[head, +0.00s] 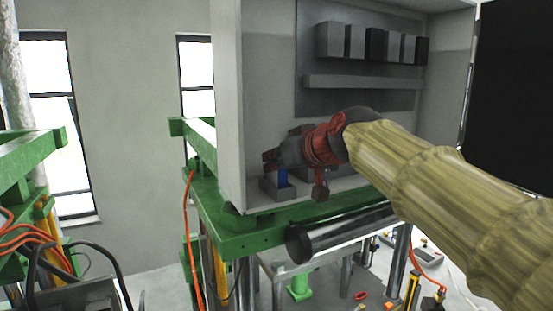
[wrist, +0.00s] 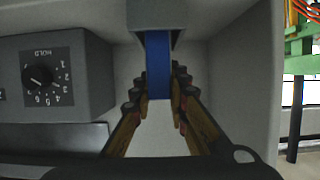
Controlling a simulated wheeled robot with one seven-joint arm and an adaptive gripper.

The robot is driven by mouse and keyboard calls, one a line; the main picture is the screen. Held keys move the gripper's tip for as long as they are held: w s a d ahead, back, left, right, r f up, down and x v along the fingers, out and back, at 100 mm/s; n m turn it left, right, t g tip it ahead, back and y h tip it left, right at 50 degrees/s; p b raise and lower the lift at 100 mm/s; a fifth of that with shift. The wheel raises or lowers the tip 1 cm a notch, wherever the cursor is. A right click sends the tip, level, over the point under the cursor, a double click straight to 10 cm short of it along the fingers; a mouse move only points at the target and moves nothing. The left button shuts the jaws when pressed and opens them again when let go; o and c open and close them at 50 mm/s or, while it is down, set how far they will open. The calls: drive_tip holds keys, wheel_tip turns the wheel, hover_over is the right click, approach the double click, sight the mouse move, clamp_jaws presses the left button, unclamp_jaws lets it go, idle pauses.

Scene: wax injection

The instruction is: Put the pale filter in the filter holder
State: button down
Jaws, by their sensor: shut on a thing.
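My gripper (head: 271,160) reaches into the open grey cabinet. It is shut on a blue piece (head: 282,177), a flat upright strip that also shows between the fingers in the wrist view (wrist: 158,65). In the head view the blue piece meets a small grey block (head: 277,190), which looks like the filter holder. In the wrist view the end of the blue piece meets a grey block (wrist: 162,12). I cannot tell how deep it sits there. I cannot make out a separate pale filter in either view.
A grey box with a HOLD dial (wrist: 46,78) stands close left of the fingers in the wrist view. Several grey and black boxes (head: 355,42) and a ledge (head: 362,83) are on the cabinet's back panel. The cabinet's left wall (head: 229,110) stands near my gripper. The cabinet rests on a green frame (head: 240,238).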

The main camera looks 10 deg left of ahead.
drive_tip(key=shift+s, duration=0.15)
drive_tip(key=shift+f+b, duration=0.25)
drive_tip(key=shift+b, duration=0.05)
drive_tip(key=c, duration=1.8)
unclamp_jaws()
drive_tip(key=shift+r, duration=0.1)
drive_tip(key=shift+c, duration=0.2)
drive_tip(key=shift+o, duration=0.5)
drive_tip(key=shift+r, duration=0.1)
drive_tip(key=shift+d+r, duration=0.15)
drive_tip(key=b+v, duration=0.2)
drive_tip(key=v, duration=0.9)
drive_tip(key=shift+s+d+b, duration=0.2)
drive_tip(key=shift+s+b, duration=0.1)
drive_tip(key=shift+b, duration=0.05)
